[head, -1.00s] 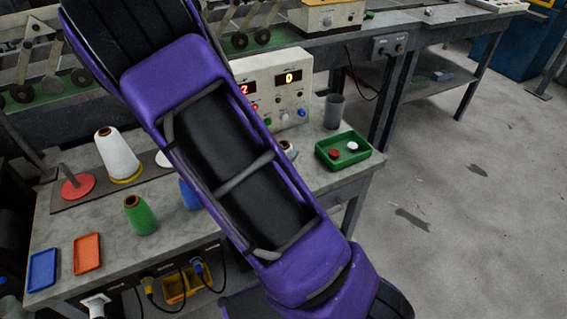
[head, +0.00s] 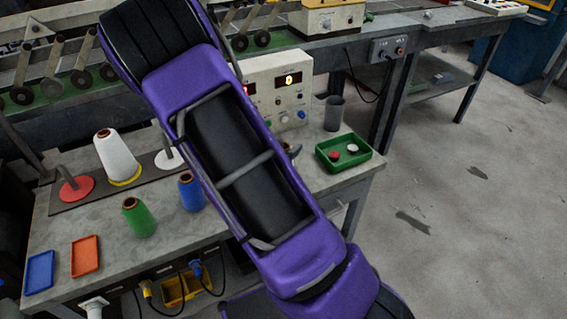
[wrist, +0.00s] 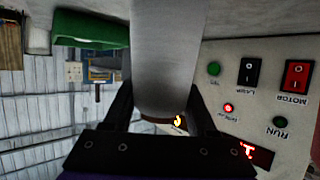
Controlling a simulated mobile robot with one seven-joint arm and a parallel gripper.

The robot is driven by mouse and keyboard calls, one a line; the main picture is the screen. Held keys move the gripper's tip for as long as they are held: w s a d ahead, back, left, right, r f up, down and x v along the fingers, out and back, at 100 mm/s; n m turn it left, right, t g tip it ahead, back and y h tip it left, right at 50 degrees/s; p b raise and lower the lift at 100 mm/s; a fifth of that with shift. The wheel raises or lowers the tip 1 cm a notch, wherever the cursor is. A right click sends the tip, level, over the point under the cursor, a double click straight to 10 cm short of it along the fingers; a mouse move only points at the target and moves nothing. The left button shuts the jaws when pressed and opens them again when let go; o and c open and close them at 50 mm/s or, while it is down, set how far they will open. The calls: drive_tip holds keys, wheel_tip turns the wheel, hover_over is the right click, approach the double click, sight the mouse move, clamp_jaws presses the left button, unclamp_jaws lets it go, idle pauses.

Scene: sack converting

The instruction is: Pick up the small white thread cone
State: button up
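The small white thread cone (wrist: 167,55) stands between my gripper's fingers in the wrist view, which shows the scene upside down. Its brown core end shows low in that picture, partly behind the gripper. My gripper (wrist: 160,98) has its dark fingers wide apart, one on each side of the cone. They are close to its sides; I cannot make out firm contact. In the head view my purple arm hides most of the gripper and the small cone, near the control box.
The control box (head: 280,85) stands close by. A green tray (head: 369,158) with a red and a white piece and a grey cup (head: 334,115) are to the right. A large white cone (head: 117,158), a green cone (head: 140,218) and a blue cone (head: 191,193) stand to the left.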

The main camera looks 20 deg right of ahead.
clamp_jaws()
